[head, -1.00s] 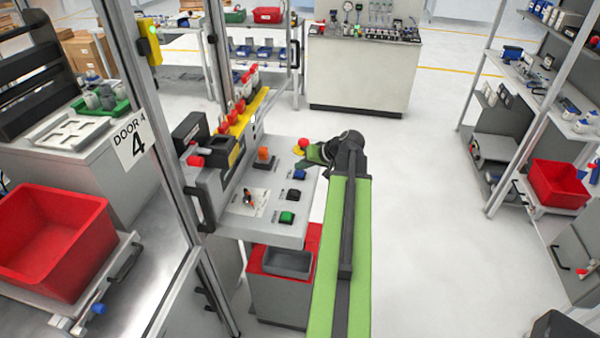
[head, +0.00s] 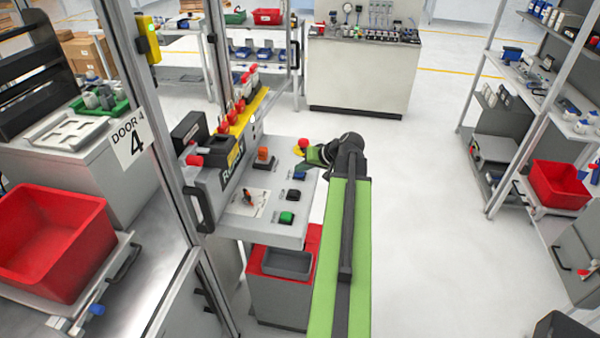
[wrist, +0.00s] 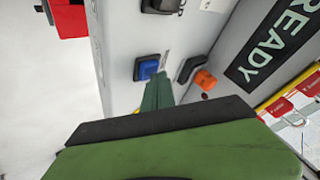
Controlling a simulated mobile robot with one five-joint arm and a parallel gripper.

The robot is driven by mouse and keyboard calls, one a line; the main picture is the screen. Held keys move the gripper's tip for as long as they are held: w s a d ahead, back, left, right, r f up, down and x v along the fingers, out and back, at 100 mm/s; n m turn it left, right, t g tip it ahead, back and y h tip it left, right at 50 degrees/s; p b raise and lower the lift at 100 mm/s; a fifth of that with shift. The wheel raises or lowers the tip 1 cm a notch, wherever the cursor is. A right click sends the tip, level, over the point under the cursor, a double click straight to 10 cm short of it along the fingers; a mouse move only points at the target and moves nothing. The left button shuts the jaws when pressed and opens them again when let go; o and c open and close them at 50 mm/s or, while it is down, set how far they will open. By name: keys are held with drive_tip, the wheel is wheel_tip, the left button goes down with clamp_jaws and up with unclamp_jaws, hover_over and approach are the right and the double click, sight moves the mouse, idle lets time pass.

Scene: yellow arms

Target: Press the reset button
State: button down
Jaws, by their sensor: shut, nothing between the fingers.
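A blue button (wrist: 148,68) in a black housing is on the grey console (head: 262,228); its label is too small to read. In the head view the blue button (head: 300,179) is partly covered by my gripper (head: 304,170). In the wrist view my gripper (wrist: 160,80), green and shut with nothing in it, has its tip right beside the blue button's edge. I cannot tell whether they touch or whether the button is pushed in. A dark sign (wrist: 270,45) reads READY.
The console also has a black button (head: 293,194), a green button (head: 286,217), an orange switch (head: 263,156), a rotary switch (head: 248,198) and a red mushroom button (head: 303,143). A metal door frame (head: 165,150) stands left.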

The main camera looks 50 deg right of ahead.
sight(302, 174)
drive_tip(key=shift+r+p, duration=0.85)
wheel_tip(302, 174, up, 5)
drive_tip(key=p, duration=0.5)
idle(0.6)
